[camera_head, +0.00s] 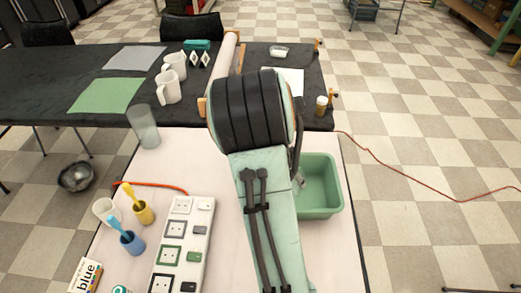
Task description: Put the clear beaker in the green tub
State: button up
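A translucent grey, cup-shaped vessel (144,127), which looks like the clear beaker, stands at the far left corner of the pale table. The green tub (327,200) is on the right side of the same table, right of my arm. My arm covers the tub's left part, and a small greyish shape at its left inside is too unclear to name. My gripper is hidden behind my own arm, so I cannot see its fingers or anything in them.
A white socket panel (184,245) lies left of my arm. Left of it are a yellow cup (143,213), a blue cup (132,243) and a white cup (103,210). White mugs (167,87) stand on the black table (40,85) behind. An orange cable (155,186) crosses the pale table.

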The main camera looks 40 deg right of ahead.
jog(key=f, duration=0.1)
jog(key=w+d+f, duration=0.2)
jog(key=shift+f, duration=0.15)
jog(key=shift+w+d+f, duration=0.1)
jog(key=shift+d+f, duration=0.05)
jog(key=shift+f, duration=0.8)
jog(key=shift+w+d+f, duration=0.1)
jog(key=shift+f, duration=0.8)
jog(key=shift+f, duration=0.1)
jog(key=o, duration=1.1)
jog(key=shift+o, duration=0.2)
